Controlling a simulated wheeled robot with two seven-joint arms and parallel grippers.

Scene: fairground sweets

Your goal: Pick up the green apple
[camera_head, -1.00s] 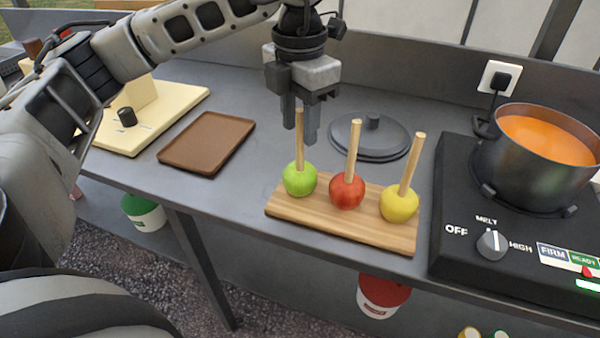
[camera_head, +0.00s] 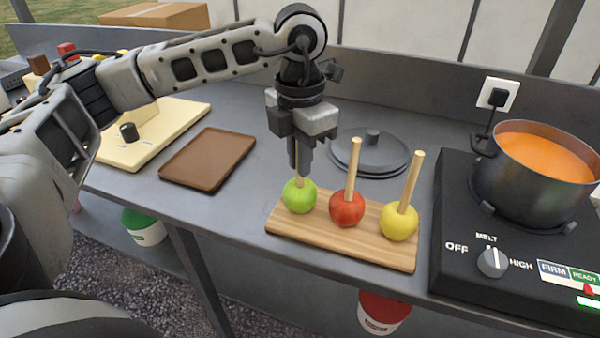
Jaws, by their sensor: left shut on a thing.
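The green apple (camera_head: 299,196) sits at the left end of a wooden board (camera_head: 345,242), with an upright stick in its top. My left gripper (camera_head: 300,165) is directly above it, pointing down, with its fingers shut on the apple's stick. Most of the stick is hidden between the fingers. The apple appears still on the board; I cannot tell if there is a small gap under it. My right gripper does not show.
A red apple (camera_head: 347,209) and a yellow apple (camera_head: 398,222), both on sticks, share the board. A round lid (camera_head: 375,152) lies behind. A pot (camera_head: 505,180) of orange liquid stands on the burner at right. A brown tray (camera_head: 208,158) lies empty at left.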

